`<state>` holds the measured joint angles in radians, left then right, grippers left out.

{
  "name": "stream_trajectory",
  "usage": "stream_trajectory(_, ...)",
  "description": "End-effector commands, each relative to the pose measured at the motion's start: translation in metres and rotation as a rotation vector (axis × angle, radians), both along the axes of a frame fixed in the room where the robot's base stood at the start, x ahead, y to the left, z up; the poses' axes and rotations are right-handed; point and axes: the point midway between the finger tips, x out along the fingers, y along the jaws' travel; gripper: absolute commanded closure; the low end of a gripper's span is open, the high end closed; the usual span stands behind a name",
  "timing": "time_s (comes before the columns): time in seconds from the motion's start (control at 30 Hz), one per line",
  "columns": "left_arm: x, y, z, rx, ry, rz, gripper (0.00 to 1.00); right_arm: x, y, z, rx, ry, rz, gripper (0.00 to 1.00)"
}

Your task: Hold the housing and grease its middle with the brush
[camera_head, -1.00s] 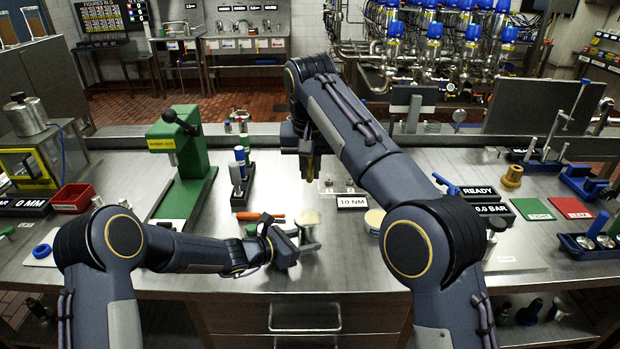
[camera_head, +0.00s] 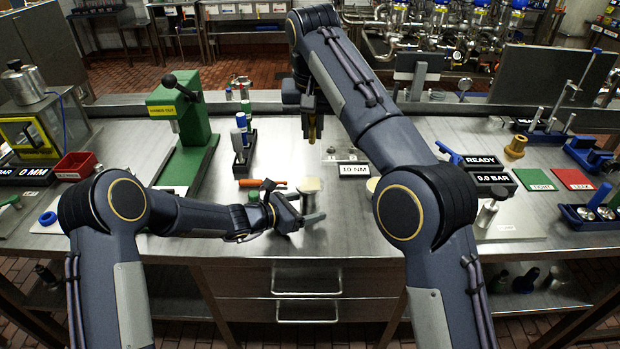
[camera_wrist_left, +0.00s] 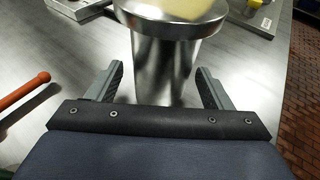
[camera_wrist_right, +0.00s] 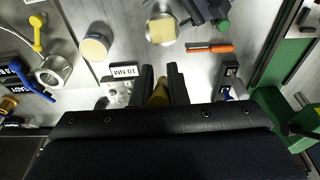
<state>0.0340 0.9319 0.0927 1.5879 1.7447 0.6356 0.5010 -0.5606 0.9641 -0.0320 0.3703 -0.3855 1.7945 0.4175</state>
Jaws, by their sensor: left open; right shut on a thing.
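The housing is a shiny metal cylinder with a wider flange on top and a pale yellowish top face (camera_head: 309,185). It stands upright on the table; its metal side (camera_wrist_left: 165,65) fills the middle of the left wrist view. My left gripper (camera_wrist_left: 159,70) is open, one finger on each side of the housing's body; contact cannot be told. In the head view my left gripper (camera_head: 305,212) is low at the housing's near side. My right gripper (camera_head: 311,120) is shut on a yellow-brown thing, seemingly the brush (camera_wrist_right: 158,93), held above the table beyond the housing; its tip is unclear.
An orange-handled tool (camera_wrist_right: 208,47) lies beside the housing. A round pot with pale contents (camera_wrist_right: 94,47) stands on the other side. The 10 NM block (camera_head: 354,170) is behind.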

Motion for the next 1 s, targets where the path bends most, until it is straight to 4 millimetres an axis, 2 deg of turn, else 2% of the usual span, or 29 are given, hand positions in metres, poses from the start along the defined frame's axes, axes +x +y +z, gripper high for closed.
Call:
stream_trajectory(0.27, -0.004, 0.007, 0.003, 0.0, 0.0, 0.001, 0.26, 0.0, 0.0, 0.0, 0.0, 0.0, 0.0, 1.0)
stream_trajectory(0.7, -0.05, 0.075, 0.028, 0.001, 0.0, 0.004, 0.26, 0.0, 0.0, 0.0, 0.0, 0.0, 0.0, 1.0)
stream_trajectory(0.83, -0.059, 0.088, 0.033, 0.001, 0.001, 0.003, 0.26, 0.0, 0.0, 0.0, 0.0, 0.0, 0.0, 1.0)
stream_trajectory(1.0, -0.065, 0.094, 0.035, 0.0, 0.0, 0.0, 0.26, 0.0, 0.0, 0.0, 0.0, 0.0, 0.0, 1.0)
